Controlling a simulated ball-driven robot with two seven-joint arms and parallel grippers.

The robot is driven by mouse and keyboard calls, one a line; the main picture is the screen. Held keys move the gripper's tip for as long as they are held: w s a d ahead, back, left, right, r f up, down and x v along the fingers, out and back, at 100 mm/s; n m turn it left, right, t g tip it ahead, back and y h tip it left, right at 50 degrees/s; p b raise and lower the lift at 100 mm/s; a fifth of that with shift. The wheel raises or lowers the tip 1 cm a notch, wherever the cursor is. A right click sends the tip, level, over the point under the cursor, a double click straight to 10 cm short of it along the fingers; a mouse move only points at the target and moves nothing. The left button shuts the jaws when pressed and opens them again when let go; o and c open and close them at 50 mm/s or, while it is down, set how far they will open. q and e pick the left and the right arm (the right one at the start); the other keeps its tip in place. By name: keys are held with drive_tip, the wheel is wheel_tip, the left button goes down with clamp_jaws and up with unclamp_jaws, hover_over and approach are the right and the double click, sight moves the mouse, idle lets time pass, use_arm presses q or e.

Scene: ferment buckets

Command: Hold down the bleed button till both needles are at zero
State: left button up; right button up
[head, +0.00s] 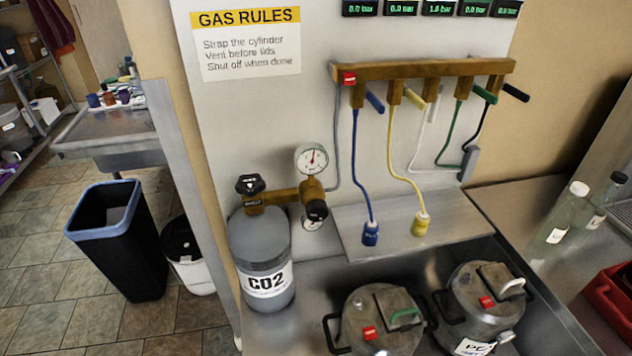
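The grey CO2 cylinder (262,240) stands upright at the left of the bench, with a black valve knob (250,185) on top. Its brass regulator (290,194) carries two round dials. The upper dial (311,158) faces me and its red needle points roughly upward. The lower dial (312,222) is partly hidden behind the black regulator knob (316,210), and I cannot read its needle. A red button-like part (349,78) sits at the left end of the brass manifold (430,69); its lettering is too small to read. Neither gripper is in view.
Blue (370,233) and yellow (420,224) hose connectors rest on the metal ledge (400,243). Two lidded metal kegs (360,320) (463,310) stand in front. Bottles (560,215) stand at the right. Digital displays (438,8) line the top. A black bin (125,250) is left.

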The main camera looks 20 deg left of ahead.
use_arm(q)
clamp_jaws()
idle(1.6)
